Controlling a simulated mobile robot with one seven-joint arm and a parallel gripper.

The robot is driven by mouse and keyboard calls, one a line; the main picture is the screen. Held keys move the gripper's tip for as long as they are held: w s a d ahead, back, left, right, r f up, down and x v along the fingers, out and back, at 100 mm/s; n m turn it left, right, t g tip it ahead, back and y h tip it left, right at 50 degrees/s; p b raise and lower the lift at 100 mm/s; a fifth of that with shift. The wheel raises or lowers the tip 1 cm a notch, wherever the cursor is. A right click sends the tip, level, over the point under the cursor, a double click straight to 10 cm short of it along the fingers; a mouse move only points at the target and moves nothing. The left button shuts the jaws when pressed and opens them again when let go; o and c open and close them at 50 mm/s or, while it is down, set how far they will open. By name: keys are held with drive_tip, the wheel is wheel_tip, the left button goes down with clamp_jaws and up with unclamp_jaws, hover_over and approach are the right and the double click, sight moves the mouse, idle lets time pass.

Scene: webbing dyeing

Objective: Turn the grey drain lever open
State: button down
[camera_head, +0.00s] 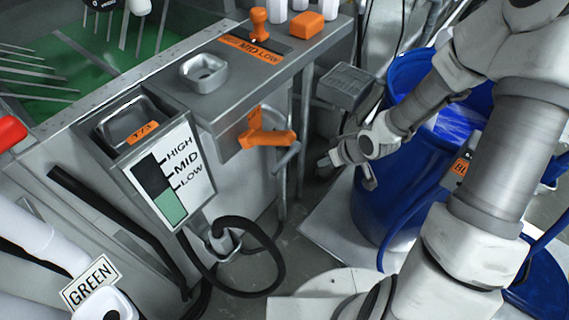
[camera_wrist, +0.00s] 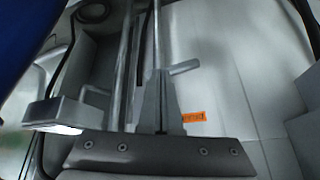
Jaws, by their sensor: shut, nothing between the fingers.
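The grey drain lever (camera_head: 287,156) is a short angled bar beside an orange fitting (camera_head: 265,136) on the front of the steel tank. In the wrist view, a short grey bar (camera_wrist: 185,67), probably this lever, sticks out to the right just beyond my fingers. My gripper (camera_head: 324,162) is to the right of the lever in the head view, with a small gap in the picture. In the wrist view its fingers (camera_wrist: 153,100) are together and empty. I cannot tell whether they touch the lever.
A blue barrel (camera_head: 398,185) stands close to the right of my gripper. A grey box (camera_head: 347,86) is behind it, and metal pipes (camera_head: 304,105) stand near the lever. A level gauge (camera_head: 168,172) and a black hose (camera_head: 250,292) are to the left.

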drive_tip(key=a+r+n+t+y, duration=0.1)
drive_tip(key=a+r+n+y, duration=0.2)
drive_tip(key=a+n, duration=0.25)
drive_tip(key=b, duration=0.6)
hover_over(283, 162)
drive_tip(key=s, duration=0.2)
wheel_tip(283, 162, down, 7)
drive_tip(key=shift+f, duration=0.9)
drive_tip(key=shift+w+d+f+b, duration=0.15)
drive_tip(key=shift+f+b, duration=0.35)
drive_tip(key=shift+f, duration=0.3)
drive_tip(key=shift+f, duration=0.15)
drive_tip(key=shift+t, duration=0.3)
